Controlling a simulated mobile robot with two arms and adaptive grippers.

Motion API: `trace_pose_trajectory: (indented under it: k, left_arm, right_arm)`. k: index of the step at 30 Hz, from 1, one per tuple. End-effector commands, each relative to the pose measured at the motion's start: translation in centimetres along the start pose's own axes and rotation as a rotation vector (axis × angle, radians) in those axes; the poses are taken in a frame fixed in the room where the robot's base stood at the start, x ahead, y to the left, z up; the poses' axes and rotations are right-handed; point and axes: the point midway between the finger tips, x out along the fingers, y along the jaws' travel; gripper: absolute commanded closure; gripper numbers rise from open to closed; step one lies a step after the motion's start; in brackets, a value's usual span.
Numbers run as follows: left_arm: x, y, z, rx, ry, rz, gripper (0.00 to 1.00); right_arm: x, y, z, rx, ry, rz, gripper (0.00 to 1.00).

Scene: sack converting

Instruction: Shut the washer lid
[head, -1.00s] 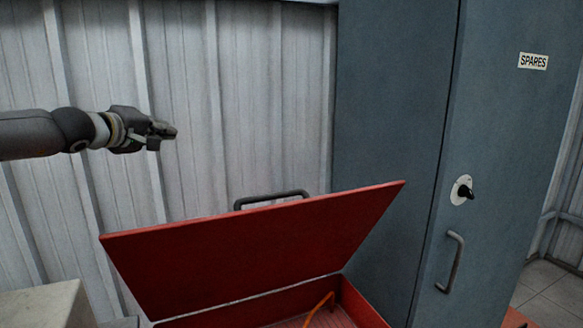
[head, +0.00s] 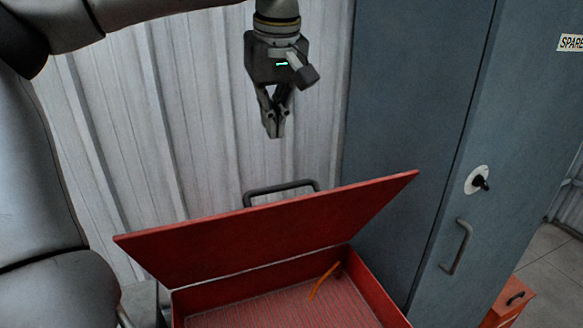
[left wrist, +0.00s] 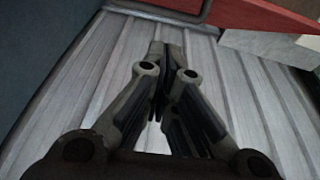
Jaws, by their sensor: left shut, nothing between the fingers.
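The red washer lid (head: 270,229) is raised and tilted open above its red box (head: 372,290) in the head view. A dark bar handle (head: 282,187) stands at the lid's upper edge. My left gripper (head: 273,134) is shut and empty, pointing down, above the handle in the picture and apart from it. In the left wrist view the fingertips (left wrist: 163,48) meet against the ribbed wall, and a red edge, likely the lid (left wrist: 258,15), shows at top right. My right gripper is not in view.
A tall blue-grey cabinet (head: 410,130) with a knob (head: 478,182) and handle (head: 457,247) stands to the right. A ribbed metal wall (head: 180,120) is behind. An orange item (head: 323,280) lies inside the box. A small red-orange box (head: 510,300) sits at lower right.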

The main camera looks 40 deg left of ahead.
Motion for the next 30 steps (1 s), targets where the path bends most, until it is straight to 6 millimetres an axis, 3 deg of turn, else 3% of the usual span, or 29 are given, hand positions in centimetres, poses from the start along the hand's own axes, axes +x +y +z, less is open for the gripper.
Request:
trace_pose_trajectory:
  k: [4,8,20,30]
  left_arm:
    - [0.1,-0.4,0.5,0.016,-0.013,-0.024,1.00]
    - [1.7,-0.5,0.5,0.016,-0.014,-0.024,1.00]
    - [9.8,-0.6,0.7,0.016,-0.014,-0.023,1.00]
    - [10.5,-0.6,4.0,0.013,-0.009,-0.020,1.00]
  right_arm:
    - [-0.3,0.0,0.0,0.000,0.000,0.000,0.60]
    - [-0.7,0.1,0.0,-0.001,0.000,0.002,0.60]
    - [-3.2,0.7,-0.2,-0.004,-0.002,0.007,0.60]
    - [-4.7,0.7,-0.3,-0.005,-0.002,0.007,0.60]
